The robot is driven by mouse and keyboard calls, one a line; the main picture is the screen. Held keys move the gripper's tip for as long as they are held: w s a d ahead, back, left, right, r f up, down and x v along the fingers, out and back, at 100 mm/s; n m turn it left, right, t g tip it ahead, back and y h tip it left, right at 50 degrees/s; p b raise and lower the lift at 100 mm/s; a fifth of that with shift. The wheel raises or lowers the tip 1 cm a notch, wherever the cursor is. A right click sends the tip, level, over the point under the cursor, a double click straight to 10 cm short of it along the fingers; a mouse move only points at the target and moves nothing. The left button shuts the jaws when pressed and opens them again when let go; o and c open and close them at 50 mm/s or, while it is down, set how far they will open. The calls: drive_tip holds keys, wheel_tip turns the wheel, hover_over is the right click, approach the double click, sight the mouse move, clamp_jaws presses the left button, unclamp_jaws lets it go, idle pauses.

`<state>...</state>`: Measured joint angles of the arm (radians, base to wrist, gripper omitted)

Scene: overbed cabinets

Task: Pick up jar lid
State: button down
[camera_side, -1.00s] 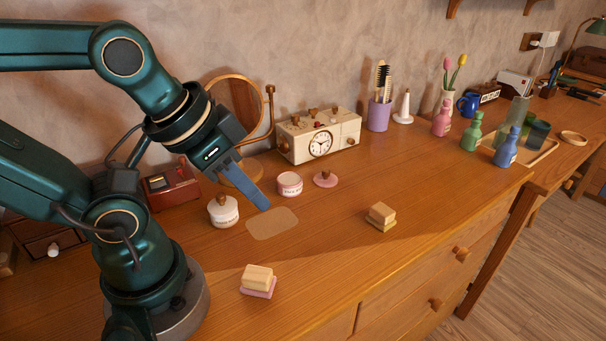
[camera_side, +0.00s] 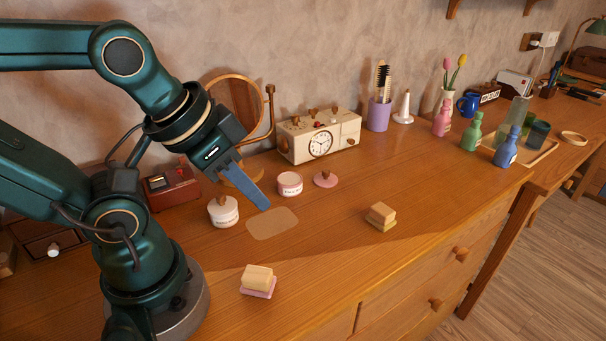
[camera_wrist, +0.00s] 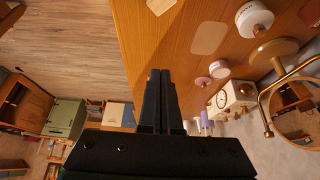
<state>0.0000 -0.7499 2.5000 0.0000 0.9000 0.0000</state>
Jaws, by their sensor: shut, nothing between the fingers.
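The pink jar lid (camera_side: 325,179) with a brown knob lies on the wooden dresser top, just right of an open-looking pink jar (camera_side: 289,184). The lid also shows in the wrist view (camera_wrist: 203,81), beside the jar (camera_wrist: 219,69). A white jar (camera_side: 223,211) with its knobbed lid on stands to the left. My gripper (camera_side: 265,208) is shut and empty, its blue fingers angled down above the dresser near a tan mat (camera_side: 272,223). It is left of and apart from the lid. In the wrist view the fingers (camera_wrist: 161,75) are together.
A cream clock box (camera_side: 320,137), a round mirror (camera_side: 236,107) and a purple brush cup (camera_side: 379,113) stand behind. Two small block stacks, one (camera_side: 381,216) right and one (camera_side: 258,281) in front, sit on the dresser. Bottles (camera_side: 472,132) and a tray are at the right.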

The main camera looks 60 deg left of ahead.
drive_tip(key=c, duration=0.7)
unclamp_jaws()
drive_tip(key=shift+o, duration=0.2)
